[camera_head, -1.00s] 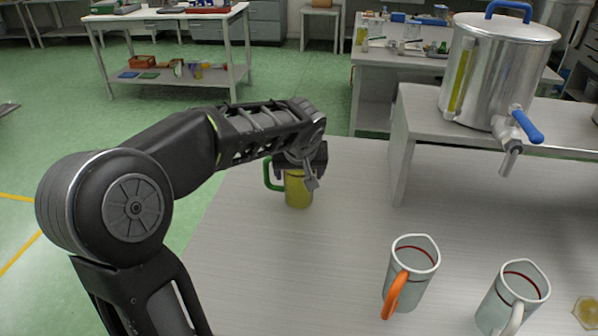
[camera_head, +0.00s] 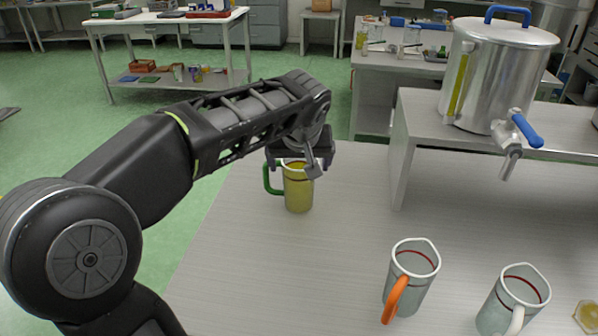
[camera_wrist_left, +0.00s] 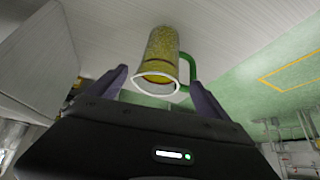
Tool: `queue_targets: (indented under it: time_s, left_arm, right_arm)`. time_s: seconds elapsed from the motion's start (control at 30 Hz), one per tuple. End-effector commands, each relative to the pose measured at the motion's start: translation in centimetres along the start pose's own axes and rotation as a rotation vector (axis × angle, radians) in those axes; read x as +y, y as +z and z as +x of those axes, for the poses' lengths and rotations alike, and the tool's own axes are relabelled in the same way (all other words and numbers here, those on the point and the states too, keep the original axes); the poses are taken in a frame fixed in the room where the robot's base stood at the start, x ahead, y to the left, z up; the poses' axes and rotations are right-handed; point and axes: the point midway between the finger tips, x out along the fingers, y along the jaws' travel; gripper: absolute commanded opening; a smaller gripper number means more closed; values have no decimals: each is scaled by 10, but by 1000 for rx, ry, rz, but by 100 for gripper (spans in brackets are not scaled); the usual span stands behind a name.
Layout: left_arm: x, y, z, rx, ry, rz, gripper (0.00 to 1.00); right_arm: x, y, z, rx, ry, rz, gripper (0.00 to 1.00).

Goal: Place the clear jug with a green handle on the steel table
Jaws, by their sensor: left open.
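The clear jug with a green handle (camera_head: 298,192) stands upright on the steel table (camera_head: 270,265), near its far left part, and holds yellow-green liquid. Its handle points left in the head view. My left gripper (camera_head: 304,166) is open just above and behind the jug's rim. In the left wrist view, the jug (camera_wrist_left: 160,55) shows ahead of the open fingers of my left gripper (camera_wrist_left: 160,88), with the rim nearest and the green handle on the right. The fingers look apart from the jug. My right gripper is not in view.
A jug with an orange handle (camera_head: 411,275) and one with a white handle (camera_head: 514,301) stand at the front right. A steel tank (camera_head: 494,75) with a blue-handled tap stands on a raised shelf (camera_head: 425,120). The table between the jugs is clear.

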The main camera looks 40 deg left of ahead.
Motion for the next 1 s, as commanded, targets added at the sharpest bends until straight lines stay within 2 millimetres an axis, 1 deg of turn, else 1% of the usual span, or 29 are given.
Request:
queue_targets:
  time_s: [0.03, 0.1, 0.2, 0.3, 1.0]
  left_arm:
    - [1, 0, -11, 3, 2, 0, 90]
    - [0, 0, -22, 2, 1, 1, 90]
    - [0, 0, -34, 1, 1, 0, 90]
    - [0, 0, -40, 0, 1, 0, 90]
    - [0, 0, -41, -1, 0, 1, 90]
  right_arm:
    - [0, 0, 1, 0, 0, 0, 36]
    - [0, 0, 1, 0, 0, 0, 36]
    - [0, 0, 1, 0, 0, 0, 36]
    - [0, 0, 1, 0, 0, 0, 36]
    - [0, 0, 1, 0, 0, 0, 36]
